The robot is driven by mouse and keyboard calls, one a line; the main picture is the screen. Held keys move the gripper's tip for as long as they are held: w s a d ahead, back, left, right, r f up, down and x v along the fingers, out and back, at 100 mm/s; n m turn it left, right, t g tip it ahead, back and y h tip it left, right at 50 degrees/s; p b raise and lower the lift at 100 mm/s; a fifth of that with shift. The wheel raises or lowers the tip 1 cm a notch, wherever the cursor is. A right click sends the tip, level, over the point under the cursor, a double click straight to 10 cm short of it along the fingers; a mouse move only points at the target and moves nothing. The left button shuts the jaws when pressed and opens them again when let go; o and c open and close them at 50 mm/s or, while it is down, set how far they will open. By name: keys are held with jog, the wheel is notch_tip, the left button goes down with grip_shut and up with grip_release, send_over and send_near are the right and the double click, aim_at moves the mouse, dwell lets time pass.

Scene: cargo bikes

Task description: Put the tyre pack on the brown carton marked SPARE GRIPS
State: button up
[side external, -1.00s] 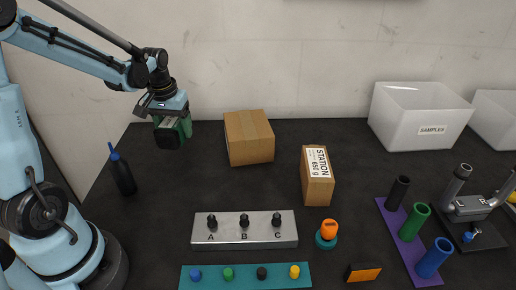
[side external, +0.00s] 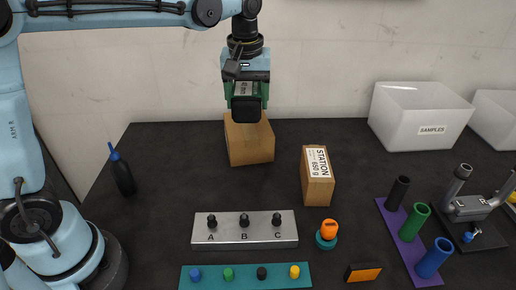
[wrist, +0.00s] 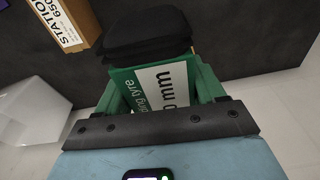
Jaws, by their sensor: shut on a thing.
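The tyre pack (side external: 247,108) is a folded black tyre with a green and white card; the card (wrist: 160,88) shows "mm" in the wrist view. My gripper (side external: 246,92) is shut on it and holds it up at the back. In the side view the pack overlaps the upper part of a plain brown carton (side external: 250,145). No SPARE GRIPS marking shows on that carton's visible faces. I cannot tell the gap between pack and carton. The carton is not seen in the wrist view, where the black tyre (wrist: 147,37) blocks part of the bench.
A smaller carton marked STATION 650 g (side external: 317,178) stands to the right. A white SAMPLES bin (side external: 420,115) stands at the back right. A grey block with pegs A, B, C (side external: 205,241) lies in front. A black bottle (side external: 122,175) is at left.

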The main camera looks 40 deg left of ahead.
jog(key=w+d+r, duration=0.1)
jog(key=d+r, duration=0.1)
jog(key=d, duration=0.1)
send_over(248, 136)
jog(key=w+a, duration=0.4)
notch_tip(248, 136, down, 7)
jog(key=shift+a+f, duration=0.1)
jog(key=shift+f, duration=1.95)
jog(key=shift+f, duration=0.1)
jog(key=o, duration=1.4)
